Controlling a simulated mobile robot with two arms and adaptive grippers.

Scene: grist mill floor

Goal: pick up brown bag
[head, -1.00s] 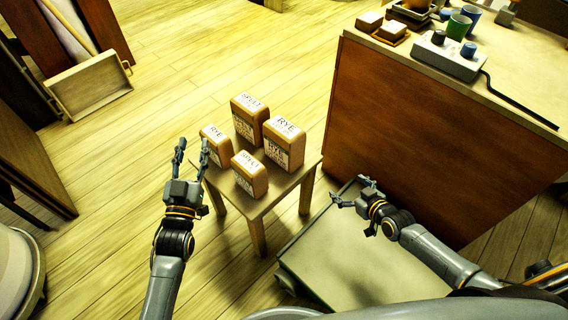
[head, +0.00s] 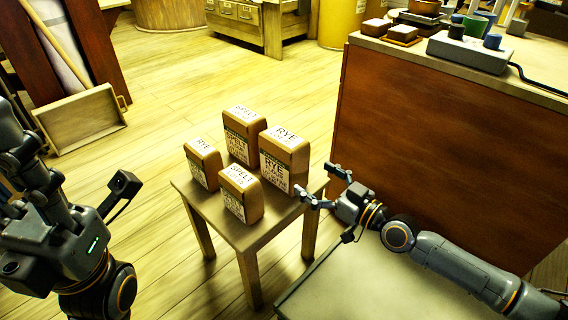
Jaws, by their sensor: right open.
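Several brown bags stand upright on a small wooden table. A small RYE bag (head: 203,165) is at the left, and a SPELT bag (head: 242,137) is at the back. A large RYE bag (head: 284,163) is at the right, and a SPELT bag (head: 240,195) is at the front. My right gripper (head: 318,182) is open and empty. In the picture its fingertips are just right of the large RYE bag, with no visible contact. My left gripper (head: 40,190) is large and close at the left edge, away from the bags; its fingers cannot be made out clearly.
The small table (head: 262,230) has little bare top. A brown counter (head: 430,160) stands at the right with a grey box (head: 468,52) and cups on it. A wooden tray (head: 80,120) leans at the back left. The floor left of the table is clear.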

